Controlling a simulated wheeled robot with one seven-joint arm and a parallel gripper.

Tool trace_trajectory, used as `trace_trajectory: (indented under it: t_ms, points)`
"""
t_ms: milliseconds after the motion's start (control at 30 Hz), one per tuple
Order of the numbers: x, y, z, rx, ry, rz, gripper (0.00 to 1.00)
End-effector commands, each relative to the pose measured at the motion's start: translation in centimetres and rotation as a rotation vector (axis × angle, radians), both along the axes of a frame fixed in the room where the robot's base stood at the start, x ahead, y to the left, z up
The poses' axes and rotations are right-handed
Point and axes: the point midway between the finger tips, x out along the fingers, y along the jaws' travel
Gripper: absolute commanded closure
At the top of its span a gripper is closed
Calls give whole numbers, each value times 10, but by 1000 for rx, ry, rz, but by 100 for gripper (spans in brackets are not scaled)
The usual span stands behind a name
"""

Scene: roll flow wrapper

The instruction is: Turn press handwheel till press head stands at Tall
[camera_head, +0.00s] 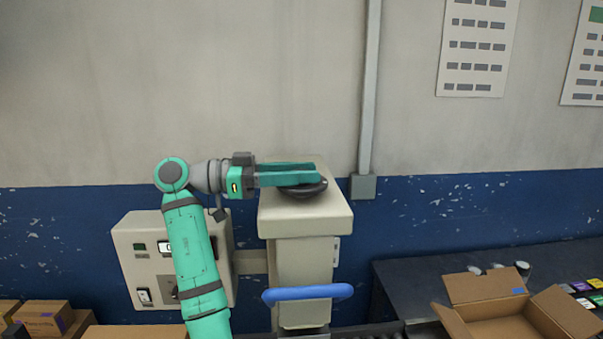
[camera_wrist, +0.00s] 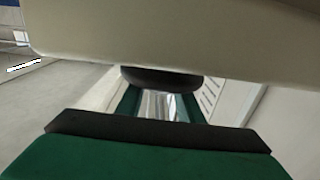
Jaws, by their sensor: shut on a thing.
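The press handwheel (camera_head: 308,191) is a dark round wheel on top of the cream press housing (camera_head: 305,222). My gripper (camera_head: 315,174) reaches in from the left with its teal fingers level over the wheel, shut on it. The fingers cover much of the wheel. In the wrist view the dark wheel (camera_wrist: 160,77) shows between the green fingers (camera_wrist: 160,98), beside the cream housing (camera_wrist: 190,35). A small pale plate (camera_head: 336,250) is on the column's right side, but no Tall mark is readable. I cannot make out the press head's height.
A blue padded bar (camera_head: 308,292) crosses the front of the press column. A control box (camera_head: 143,262) stands left, partly behind my arm. An open cardboard box (camera_head: 490,290) is at lower right by a dark bench (camera_head: 430,270). A grey conduit (camera_head: 370,90) runs down the wall.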

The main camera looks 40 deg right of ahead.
Motion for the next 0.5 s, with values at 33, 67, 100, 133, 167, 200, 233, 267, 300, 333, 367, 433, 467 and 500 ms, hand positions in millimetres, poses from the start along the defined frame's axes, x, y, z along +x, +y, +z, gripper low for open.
trace_trajectory:
  t_ms: [33, 67, 100, 133, 167, 200, 233, 267, 300, 333, 367, 433, 467, 500]
  points:
    - [1, -1, 1, 1, 3, -37, 89]
    - [1, -1, 1, 1, 2, -60, 89]
    - [1, 0, 1, 2, 3, -88, 89]
    - [1, 0, 1, 3, 3, -109, 89]
    - [1, -1, 1, 2, 2, -128, 89]
    - [1, 0, 0, 3, 4, -153, 89]
    - [1, 0, 1, 2, 2, -172, 89]
    - [1, 0, 1, 4, 2, -188, 89]
    - [1, 0, 0, 3, 3, -210, 89]
    - [1, -1, 0, 5, 2, -226, 89]
    - [0, 0, 0, 5, 2, -241, 89]
    - [1, 0, 0, 4, 2, -271, 89]
    - [1, -1, 0, 5, 1, -284, 89]
    - [1, 0, 0, 4, 1, -300, 89]
